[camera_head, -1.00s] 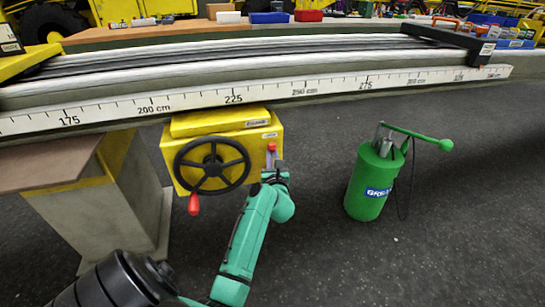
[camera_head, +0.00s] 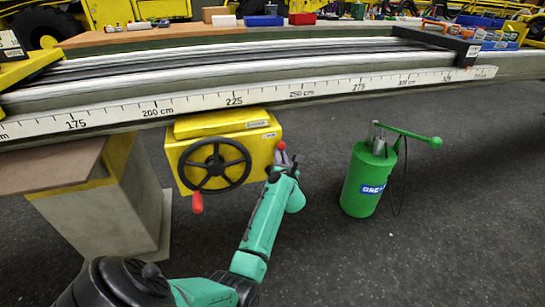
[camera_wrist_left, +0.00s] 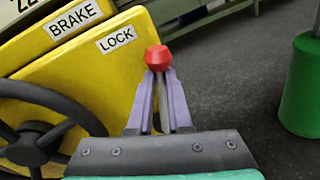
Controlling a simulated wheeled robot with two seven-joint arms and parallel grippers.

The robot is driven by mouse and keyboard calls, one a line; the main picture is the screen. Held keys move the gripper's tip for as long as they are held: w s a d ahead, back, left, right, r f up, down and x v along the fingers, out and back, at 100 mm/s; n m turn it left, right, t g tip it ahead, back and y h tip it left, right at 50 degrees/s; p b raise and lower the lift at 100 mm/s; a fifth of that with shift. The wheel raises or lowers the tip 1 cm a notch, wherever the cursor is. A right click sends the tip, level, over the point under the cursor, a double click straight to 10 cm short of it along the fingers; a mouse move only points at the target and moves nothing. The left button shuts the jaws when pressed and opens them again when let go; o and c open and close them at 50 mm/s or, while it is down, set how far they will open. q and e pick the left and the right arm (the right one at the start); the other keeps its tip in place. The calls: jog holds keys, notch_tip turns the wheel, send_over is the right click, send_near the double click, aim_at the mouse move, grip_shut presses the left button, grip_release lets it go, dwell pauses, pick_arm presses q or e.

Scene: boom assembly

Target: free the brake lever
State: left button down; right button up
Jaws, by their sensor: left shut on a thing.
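A yellow brake box (camera_head: 250,145) with a black handwheel (camera_head: 214,165) sits under the long white scale. In the left wrist view its face bears the labels BRAKE (camera_wrist_left: 73,19) and LOCK (camera_wrist_left: 117,39). A lever with a red knob (camera_wrist_left: 158,58) stands at the box's right side, near the LOCK label; the knob also shows in the head view (camera_head: 281,146). My left gripper (camera_wrist_left: 160,100) is shut on this lever just below the knob, its two purple fingers on either side of the shaft. The lower shaft is hidden by the gripper. My right gripper is not in view.
A green pump drum (camera_head: 364,182) with a handle stands on the dark floor to the right. A concrete support (camera_head: 100,200) stands at the left. The long boom with its scale (camera_head: 330,90) crosses above the box. The floor between box and drum is clear.

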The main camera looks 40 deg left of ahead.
pick_arm(q)
jog(key=w+d+f+m+g+b, duration=0.2)
jog(key=w+d+f+m+b, duration=0.1)
jog(key=m, duration=0.5)
jog(key=shift+w+d+f+m, duration=0.4)
jog(key=shift+w+f, duration=0.35)
jog(key=shift+w, duration=0.65)
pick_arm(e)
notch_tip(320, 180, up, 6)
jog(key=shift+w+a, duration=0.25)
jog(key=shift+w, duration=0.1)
pick_arm(q)
jog(key=shift+d, duration=0.1)
jog(key=c, duration=0.8)
grip_release()
jog(key=shift+f, duration=0.25)
